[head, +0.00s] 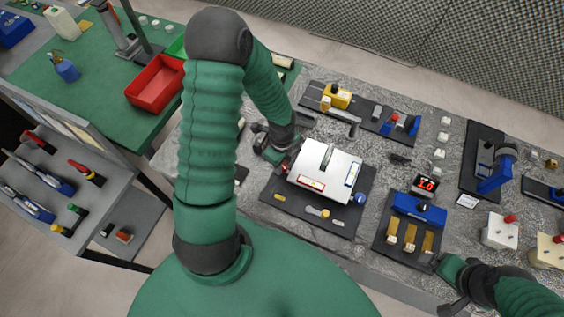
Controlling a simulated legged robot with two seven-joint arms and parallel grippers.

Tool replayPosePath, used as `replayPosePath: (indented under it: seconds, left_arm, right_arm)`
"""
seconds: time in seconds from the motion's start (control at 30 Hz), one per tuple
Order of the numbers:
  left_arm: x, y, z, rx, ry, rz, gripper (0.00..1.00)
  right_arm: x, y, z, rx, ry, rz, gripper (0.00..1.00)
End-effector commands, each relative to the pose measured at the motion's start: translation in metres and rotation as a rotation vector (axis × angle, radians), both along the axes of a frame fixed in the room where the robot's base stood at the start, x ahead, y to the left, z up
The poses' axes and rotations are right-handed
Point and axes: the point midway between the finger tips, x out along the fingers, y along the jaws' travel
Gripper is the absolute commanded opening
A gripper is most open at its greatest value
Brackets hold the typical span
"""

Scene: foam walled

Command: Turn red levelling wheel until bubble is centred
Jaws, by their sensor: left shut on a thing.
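A white levelling plate (326,172) sits on a dark base mat (283,203) on the grey bench. A red-framed vial (311,183) lies along its near edge and a blue-framed vial (352,174) along its right edge. The bubbles are too small to read. A blue wheel (359,198) is at the near right corner. My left gripper (282,161) is shut at the plate's left side on the red levelling wheel (286,168), which is mostly hidden by it. My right gripper (446,284) is low at the right, away from the plate; its jaws are unclear.
A blue device with brass blocks (410,236) and a red display (427,184) stand right of the plate. A yellow-topped fixture (338,96) is behind. White boxes (500,231) are at far right. A red bin (155,83) is on the green table.

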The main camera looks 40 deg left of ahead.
Motion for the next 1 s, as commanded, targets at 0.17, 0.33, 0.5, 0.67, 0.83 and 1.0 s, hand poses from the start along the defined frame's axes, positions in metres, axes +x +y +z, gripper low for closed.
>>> replayPosePath:
  seconds: [0.17,0.33,0.5,0.67,0.83,1.0]
  left_arm:
    - [0.000,0.002,0.001,0.004,-0.001,0.019,0.00]
    - [0.001,0.002,0.001,0.004,-0.002,0.080,0.00]
    - [0.000,0.003,0.002,0.005,-0.001,0.192,0.00]
    - [0.000,0.003,0.002,0.005,-0.002,0.317,0.00]
    - [0.000,0.002,0.002,0.005,-0.002,0.449,0.00]
    - [-0.001,0.003,0.002,0.006,-0.004,0.555,0.00]
  right_arm:
    - [0.000,0.000,0.001,0.000,0.000,0.000,0.90]
    - [0.000,0.000,0.003,0.000,0.000,0.000,0.90]
    - [0.000,0.000,0.006,0.000,0.000,0.000,0.90]
    - [0.000,0.000,0.009,0.000,0.000,0.000,0.90]
    - [0.000,0.000,0.012,0.000,0.000,0.000,0.90]
    - [0.000,0.000,0.014,0.000,0.000,0.000,0.90]
